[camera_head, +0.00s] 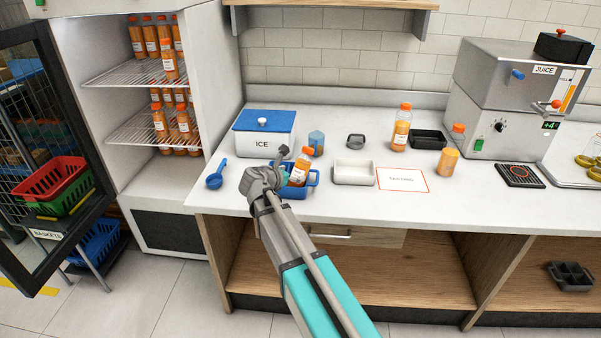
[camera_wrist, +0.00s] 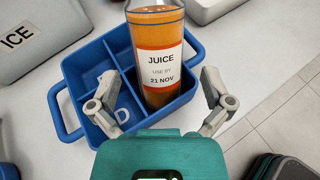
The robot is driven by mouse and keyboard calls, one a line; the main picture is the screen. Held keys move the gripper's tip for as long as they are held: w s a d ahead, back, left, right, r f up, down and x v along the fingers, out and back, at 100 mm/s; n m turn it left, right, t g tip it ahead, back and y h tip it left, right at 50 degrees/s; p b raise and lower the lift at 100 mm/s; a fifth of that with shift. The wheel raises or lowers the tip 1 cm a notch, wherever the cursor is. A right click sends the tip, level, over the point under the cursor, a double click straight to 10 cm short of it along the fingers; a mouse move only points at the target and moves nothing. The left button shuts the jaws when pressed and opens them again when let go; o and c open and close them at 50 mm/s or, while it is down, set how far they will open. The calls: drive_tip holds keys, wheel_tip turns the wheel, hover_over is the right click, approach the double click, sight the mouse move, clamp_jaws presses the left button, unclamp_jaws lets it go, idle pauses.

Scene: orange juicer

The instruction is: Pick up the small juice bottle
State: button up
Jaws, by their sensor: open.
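A juice bottle (camera_head: 303,170) with orange juice and a white label stands in a compartment of a blue caddy (camera_head: 313,183). In the wrist view the bottle (camera_wrist: 158,65) shows a "JUICE, USE BY 21 NOV" label and the caddy (camera_wrist: 75,75) has dividers. My gripper (camera_wrist: 160,88) is open, with one finger on each side of the bottle; whether they touch it I cannot tell. In the head view my gripper (camera_head: 283,165) is over the caddy and partly hides it. A taller bottle (camera_head: 401,130) and a shorter bottle (camera_head: 449,155) stand on the counter to the right.
An ice box (camera_head: 265,142) stands behind left, with a blue scoop (camera_head: 216,175) beside it. A blue cup (camera_head: 317,141), a white tray (camera_head: 353,182) and a dark tray (camera_head: 427,142) are nearby. A juicer (camera_head: 500,100) stands at right. An open fridge (camera_head: 218,75) is at left.

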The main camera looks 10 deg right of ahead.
sight(298, 164)
drive_tip(key=shift+b+x, duration=0.85)
drive_tip(key=shift+x, duration=1.75)
drive_tip(key=shift+w+a+r, duration=0.1)
drive_tip(key=c, duration=1.2)
drive_tip(key=shift+o, duration=0.2)
drive_tip(key=shift+r, duration=0.15)
wheel_tip(298, 164, up, 3)
drive_tip(key=p, duration=0.3)
drive_tip(key=s+r+p, duration=0.9)
drive_tip(key=s+p, duration=0.1)
drive_tip(key=s, duration=0.4)
drive_tip(key=shift+r, duration=0.35)
